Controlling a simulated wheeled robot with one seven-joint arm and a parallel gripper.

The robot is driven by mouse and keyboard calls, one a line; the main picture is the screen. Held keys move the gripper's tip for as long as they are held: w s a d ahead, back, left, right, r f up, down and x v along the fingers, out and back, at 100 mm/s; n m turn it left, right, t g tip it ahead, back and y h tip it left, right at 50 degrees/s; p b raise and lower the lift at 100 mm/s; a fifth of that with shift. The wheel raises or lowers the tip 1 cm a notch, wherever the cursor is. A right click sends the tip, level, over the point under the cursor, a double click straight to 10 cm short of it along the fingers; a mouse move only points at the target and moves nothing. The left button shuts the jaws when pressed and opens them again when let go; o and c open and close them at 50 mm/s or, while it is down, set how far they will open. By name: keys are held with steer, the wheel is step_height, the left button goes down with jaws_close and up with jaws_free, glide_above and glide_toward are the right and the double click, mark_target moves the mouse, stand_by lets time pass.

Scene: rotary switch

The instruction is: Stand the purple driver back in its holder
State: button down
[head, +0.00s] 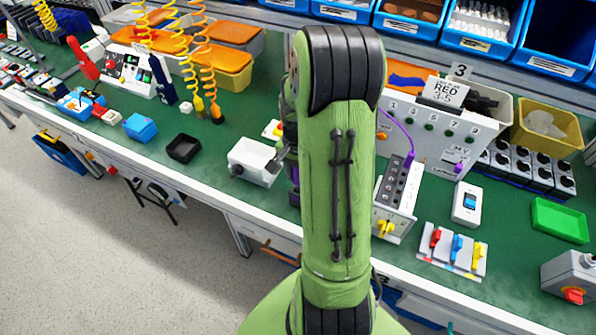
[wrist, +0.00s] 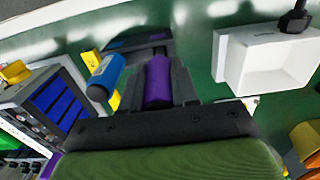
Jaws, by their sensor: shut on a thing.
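The purple driver (wrist: 158,82) sits between the two dark fingers of my gripper (wrist: 158,85) in the wrist view, and the gripper is shut on it. A dark block (wrist: 135,43), which looks like the holder, lies beyond the fingers near the bench's front edge. A blue handle (wrist: 106,76) and yellow parts stand beside it, left of the gripper. In the head view my gripper (head: 285,158) is mostly hidden behind my green arm. I cannot tell whether the driver touches the holder.
A white bin (head: 236,163) stands left of my gripper in the head view. A black tray (head: 184,148) is further left. Some green bench top is bare between the white bin and black tray.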

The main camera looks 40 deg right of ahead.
steer(key=shift+f+b, duration=1.45)
steer(key=shift+f, duration=0.4)
steer(key=c, duration=0.8)
jaws_free()
step_height(320, 180, up, 16)
steer(key=p, duration=0.4)
steer(key=shift+f, duration=0.1)
steer(key=s+a+r+n+t, duration=0.2)
steer(key=s+a+n, duration=0.1)
steer(key=a, duration=0.3)
steer(key=s+a+r+n+t, duration=0.1)
steer(key=s+a+r+n, duration=0.2)
steer(key=a+n, duration=0.3)
steer(key=s+a+r+n+t, duration=0.2)
steer(key=s+a+n, duration=0.3)
steer(key=a, duration=0.3)
steer(key=shift+s+r+t+p, duration=0.1)
steer(key=shift+r+t+p, duration=0.25)
steer(key=shift+r, duration=0.4)
